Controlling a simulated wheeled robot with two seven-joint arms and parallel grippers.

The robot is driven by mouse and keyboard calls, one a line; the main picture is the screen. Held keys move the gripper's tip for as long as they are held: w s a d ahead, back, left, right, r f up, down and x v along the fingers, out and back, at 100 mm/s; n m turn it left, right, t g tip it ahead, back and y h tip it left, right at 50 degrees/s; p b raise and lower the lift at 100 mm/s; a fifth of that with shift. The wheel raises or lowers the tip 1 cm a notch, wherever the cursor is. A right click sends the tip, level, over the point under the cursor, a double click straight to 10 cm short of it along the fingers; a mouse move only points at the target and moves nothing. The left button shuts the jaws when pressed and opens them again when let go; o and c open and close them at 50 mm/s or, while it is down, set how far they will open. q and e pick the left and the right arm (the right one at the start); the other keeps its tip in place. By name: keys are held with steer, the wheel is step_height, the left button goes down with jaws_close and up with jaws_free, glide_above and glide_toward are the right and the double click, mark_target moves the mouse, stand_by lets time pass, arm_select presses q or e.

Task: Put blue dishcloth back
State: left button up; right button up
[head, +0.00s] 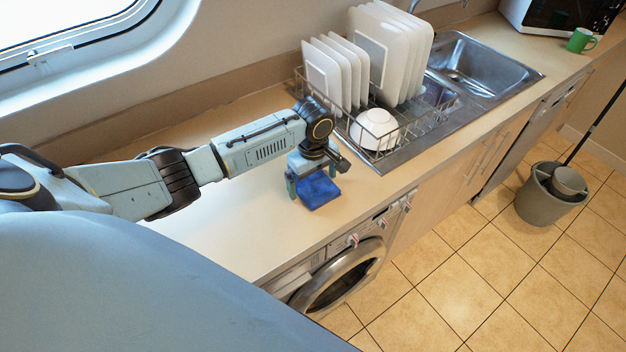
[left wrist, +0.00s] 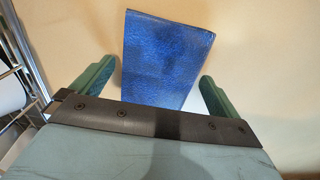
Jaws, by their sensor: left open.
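The blue dishcloth (head: 319,191) lies folded on the countertop, near the front edge above the washing machine. It also shows in the left wrist view (left wrist: 163,58), between my two green fingers and with a gap on each side. My left gripper (head: 311,188) is right over the dishcloth, pointing down, with its fingers apart. In the left wrist view the left gripper (left wrist: 157,85) is open and holds nothing. The gripper body hides the near end of the cloth there. My right gripper is not in view.
A wire dish rack (head: 408,127) with white plates (head: 398,50) and a white bowl (head: 375,129) stands just behind and right of the gripper. The sink (head: 470,66) is farther right. The countertop (head: 232,223) left of the cloth is clear. A washing machine (head: 340,278) is below.

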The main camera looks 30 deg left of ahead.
mark_target(313, 183)
arm_select(q)
step_height(313, 183, up, 12)
steer(key=shift+p, duration=0.45)
steer(key=shift+f, duration=0.1)
